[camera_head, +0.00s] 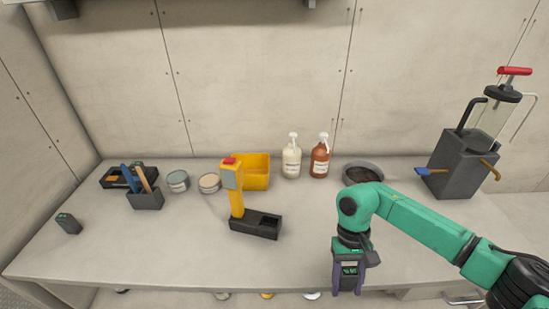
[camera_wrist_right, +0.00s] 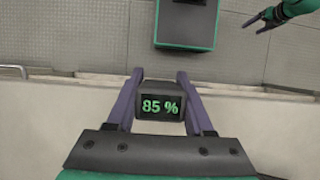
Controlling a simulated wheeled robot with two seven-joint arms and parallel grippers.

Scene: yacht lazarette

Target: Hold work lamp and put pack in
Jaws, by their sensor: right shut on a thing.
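The work lamp (camera_head: 236,190) stands upright on the bench near the middle. It has a yellow post, a grey head with a red top, and a black base (camera_head: 256,224) with an open slot at its right end. My right gripper (camera_head: 347,291) is shut on a dark pack (camera_wrist_right: 160,103), whose green display reads 85 %. It holds the pack at the bench's front edge, right of the lamp. Another dark pack (camera_head: 67,223) with a small green display sits at the bench's far left. My left gripper (camera_wrist_right: 258,23) shows in the right wrist view, fingers apart, away from the lamp.
Behind the lamp are a yellow bin (camera_head: 256,169), two cans (camera_head: 178,181), two pump bottles (camera_head: 320,160) and a round dark dish (camera_head: 362,173). A tool holder (camera_head: 146,200) stands left, a grey pump unit (camera_head: 462,165) right. The bench between lamp and right gripper is clear.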

